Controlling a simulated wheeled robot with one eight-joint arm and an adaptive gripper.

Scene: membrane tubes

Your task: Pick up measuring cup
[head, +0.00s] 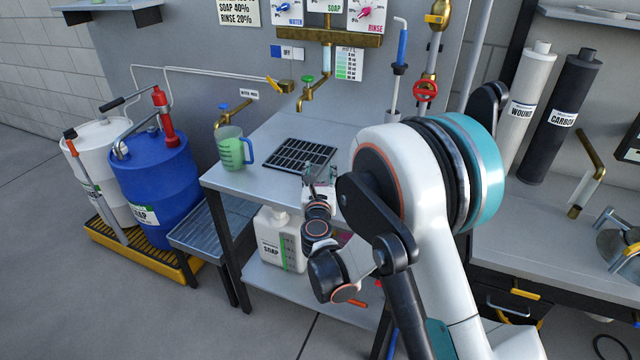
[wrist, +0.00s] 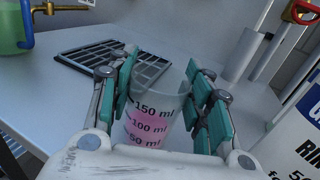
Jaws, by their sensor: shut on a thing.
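A small clear measuring cup (wrist: 152,122) with black marks of 50, 100 and 150 ml and pink liquid inside stands between my fingers in the wrist view. My gripper (wrist: 166,98) is shut on it, with teal pads on both sides of the cup. The cup looks upright; its base is hidden behind the gripper's body. In the head view my gripper (head: 320,178) is at the front edge of the metal table, beside the black grate; the cup cannot be made out there.
A green-filled jug with a blue handle (head: 232,148) stands on the table (head: 236,186) left of the black grate (head: 290,155). Brass taps (head: 313,92) hang above. A soap canister (head: 279,240) stands on the lower shelf. In the wrist view a white labelled container (wrist: 295,125) is close on the right.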

